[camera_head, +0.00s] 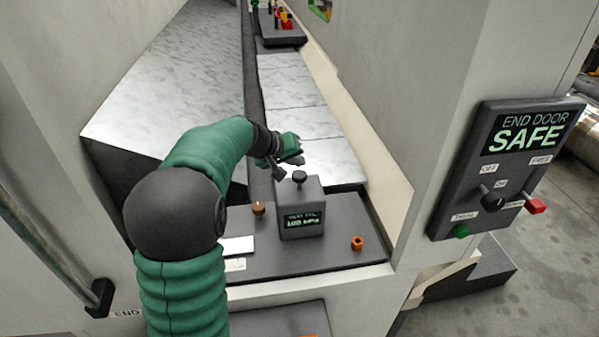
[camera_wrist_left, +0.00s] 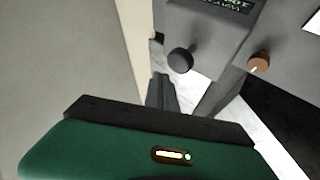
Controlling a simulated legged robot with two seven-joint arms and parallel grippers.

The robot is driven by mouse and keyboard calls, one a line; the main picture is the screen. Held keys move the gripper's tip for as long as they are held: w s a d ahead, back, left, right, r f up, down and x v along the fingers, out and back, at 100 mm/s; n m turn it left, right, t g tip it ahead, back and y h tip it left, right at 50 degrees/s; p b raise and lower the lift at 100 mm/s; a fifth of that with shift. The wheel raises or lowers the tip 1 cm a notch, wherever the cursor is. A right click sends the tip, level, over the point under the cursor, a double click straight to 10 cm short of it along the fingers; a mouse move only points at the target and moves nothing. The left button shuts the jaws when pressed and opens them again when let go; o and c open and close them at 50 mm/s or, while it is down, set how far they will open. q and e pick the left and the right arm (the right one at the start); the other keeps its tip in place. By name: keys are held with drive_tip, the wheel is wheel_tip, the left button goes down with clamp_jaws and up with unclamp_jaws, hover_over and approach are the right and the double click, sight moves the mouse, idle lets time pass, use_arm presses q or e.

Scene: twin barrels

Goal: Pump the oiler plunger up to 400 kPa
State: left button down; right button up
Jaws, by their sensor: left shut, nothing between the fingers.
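The oiler is a dark grey box (camera_head: 313,192) on the grey shelf inside the machine. Its black plunger knob (camera_head: 299,176) stands up on top on a short stem. In the left wrist view the box (camera_wrist_left: 205,30) and the round black knob (camera_wrist_left: 181,60) are near the top. My left gripper (camera_head: 288,166) is just behind and above the knob, apart from it, shut and empty. My right gripper is in neither view.
Cream machine walls (camera_head: 405,90) close in the space. A panel reading END DOOR SAFE (camera_head: 530,132) with switches is at the right.

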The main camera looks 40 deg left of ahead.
sight(297, 176)
use_arm(q)
wheel_tip(297, 176, up, 4)
drive_tip(key=shift+r+p, duration=0.1)
drive_tip(key=shift+p, duration=1.1)
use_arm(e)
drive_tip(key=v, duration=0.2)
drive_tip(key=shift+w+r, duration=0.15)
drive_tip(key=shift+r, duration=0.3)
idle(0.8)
